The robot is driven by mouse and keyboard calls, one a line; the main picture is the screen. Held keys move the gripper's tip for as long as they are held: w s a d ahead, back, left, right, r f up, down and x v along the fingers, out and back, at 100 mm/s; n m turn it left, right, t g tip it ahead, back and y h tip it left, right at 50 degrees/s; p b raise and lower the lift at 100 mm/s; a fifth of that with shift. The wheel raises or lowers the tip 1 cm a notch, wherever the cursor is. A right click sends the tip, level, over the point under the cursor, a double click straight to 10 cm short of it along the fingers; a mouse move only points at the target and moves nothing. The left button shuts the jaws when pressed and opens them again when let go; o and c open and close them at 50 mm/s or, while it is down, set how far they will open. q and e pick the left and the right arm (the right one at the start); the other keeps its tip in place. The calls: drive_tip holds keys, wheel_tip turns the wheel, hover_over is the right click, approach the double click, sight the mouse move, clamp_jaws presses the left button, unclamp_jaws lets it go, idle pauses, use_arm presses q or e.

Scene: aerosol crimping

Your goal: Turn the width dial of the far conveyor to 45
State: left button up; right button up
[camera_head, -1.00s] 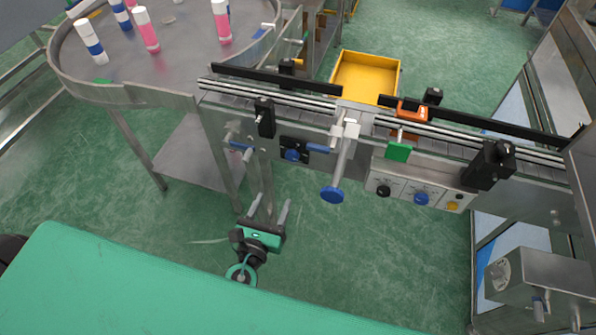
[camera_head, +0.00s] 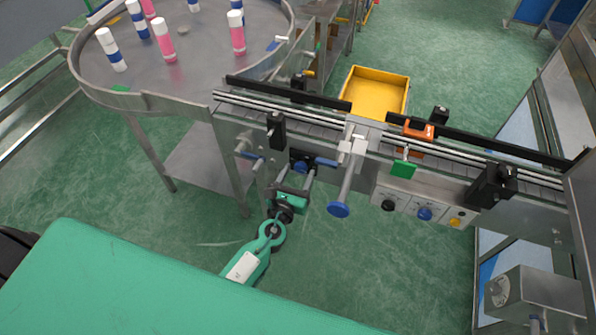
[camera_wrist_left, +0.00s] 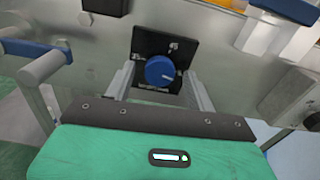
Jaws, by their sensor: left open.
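The width dial is a blue round knob (camera_wrist_left: 159,70) on a black plate (camera_wrist_left: 172,43) on the conveyor's side wall. The plate has a 45 mark at its top and a 35 mark at its left. A pale pointer line on the knob seems to face right, away from 45. My left gripper (camera_head: 297,172) is open, its fingers reaching toward the plate. In the left wrist view, the fingers (camera_wrist_left: 161,82) stand on either side of the knob with gaps; contact is not visible. In the head view the conveyor (camera_head: 330,128) runs left to right. My right gripper is not in view.
A blue-tipped crank (camera_head: 339,209) sticks out right of the dial, and a blue lever (camera_wrist_left: 30,48) is left of it. A control panel (camera_head: 407,205) is farther right. A round table (camera_head: 150,100) with several bottles stands left. A yellow bin (camera_head: 375,95) lies behind.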

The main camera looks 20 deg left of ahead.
use_arm(q)
drive_tip(key=shift+w, duration=0.3)
drive_tip(key=c, duration=1)
drive_tip(key=shift+o, duration=0.2)
